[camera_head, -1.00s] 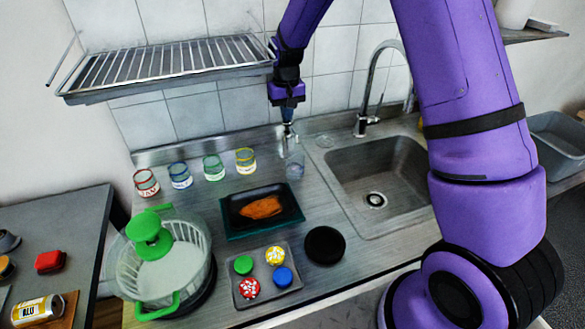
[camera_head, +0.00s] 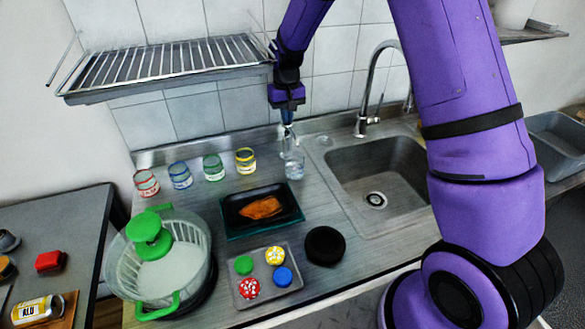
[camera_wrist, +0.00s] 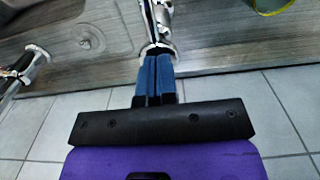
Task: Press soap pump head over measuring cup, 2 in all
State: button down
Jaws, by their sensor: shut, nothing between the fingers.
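The chrome soap pump (camera_head: 288,141) stands at the back of the counter against the wall, left of the sink, with its head directly under my fingertips. In the wrist view the chrome pump head (camera_wrist: 157,48) lies at the tips of my blue fingers. My gripper (camera_head: 287,123) is shut and empty, pointing down, and appears to touch the top of the head. It also shows in the wrist view (camera_wrist: 156,62). The clear measuring cup (camera_head: 294,170) stands just in front of the pump, with something pale low in it. The spout tip is hard to make out.
Several jars with coloured rims, such as the yellow one (camera_head: 245,160), stand to the left. The faucet (camera_head: 362,120) and sink (camera_head: 405,185) are to the right. A dark tray (camera_head: 235,229) lies in front. A wire rack (camera_head: 165,65) hangs at upper left.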

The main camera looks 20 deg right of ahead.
jog(key=shift+r, duration=1.6)
notch_tip(320, 180, up, 6)
dwell(0.6)
